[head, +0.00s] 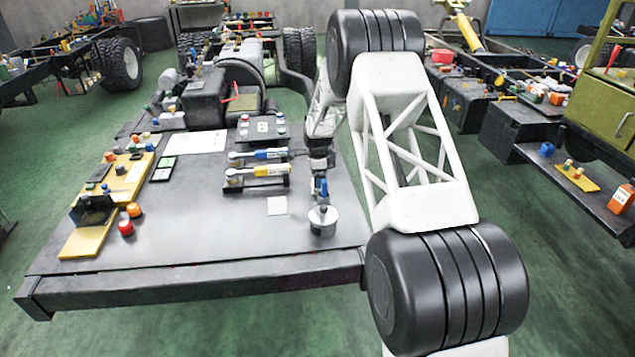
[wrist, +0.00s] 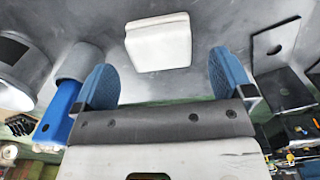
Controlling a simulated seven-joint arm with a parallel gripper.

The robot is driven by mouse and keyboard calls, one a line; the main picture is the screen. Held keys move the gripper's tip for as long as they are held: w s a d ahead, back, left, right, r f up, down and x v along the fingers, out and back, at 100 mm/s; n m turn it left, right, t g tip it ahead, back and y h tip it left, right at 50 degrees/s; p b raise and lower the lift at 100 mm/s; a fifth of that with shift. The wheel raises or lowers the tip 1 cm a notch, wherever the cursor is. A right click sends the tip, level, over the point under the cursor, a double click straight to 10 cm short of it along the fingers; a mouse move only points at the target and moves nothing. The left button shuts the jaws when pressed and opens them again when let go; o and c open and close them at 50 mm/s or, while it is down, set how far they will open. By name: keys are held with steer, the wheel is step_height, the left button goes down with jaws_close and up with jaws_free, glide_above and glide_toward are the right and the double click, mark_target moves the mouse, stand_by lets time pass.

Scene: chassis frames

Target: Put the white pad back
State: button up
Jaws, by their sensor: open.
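The white pad (head: 277,206) is a small square that lies flat on the grey tabletop (head: 230,245), right of the middle. It also shows in the wrist view (wrist: 158,42), at the top centre, with its edges visible. My gripper (wrist: 160,64) has two blue fingers spread wide, with nothing between them. The pad shows beyond the fingertips, roughly centred between them, and nothing holds it. In the head view, my wrist hangs over the table, behind and right of the pad; the fingers are hard to make out there.
A grey metal cylinder (head: 323,221) stands just right of the pad, with a blue part above it. A rack with blue and yellow tools (head: 257,171) lies behind the pad. A yellow board (head: 95,232) and red and orange knobs are at left. The table's front is clear.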

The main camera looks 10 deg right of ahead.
step_height(320, 180, up, 8)
stand_by(0.5)
steer(key=shift+r, duration=0.1)
stand_by(0.4)
steer(key=s+d+r+n+t, duration=0.1)
steer(key=s+r+n, duration=0.3)
steer(key=s+r, duration=1)
steer(key=s+d+r+n, duration=0.1)
steer(key=s+r+n, duration=0.3)
steer(key=s+r, duration=0.95)
steer(key=s+d+f+n+t, duration=0.1)
steer(key=s+n, duration=0.8)
steer(key=s, duration=3)
steer(key=shift+s+d+f+n+t, duration=0.15)
steer(key=shift+s+f+n+t, duration=0.15)
steer(key=shift+n, duration=0.1)
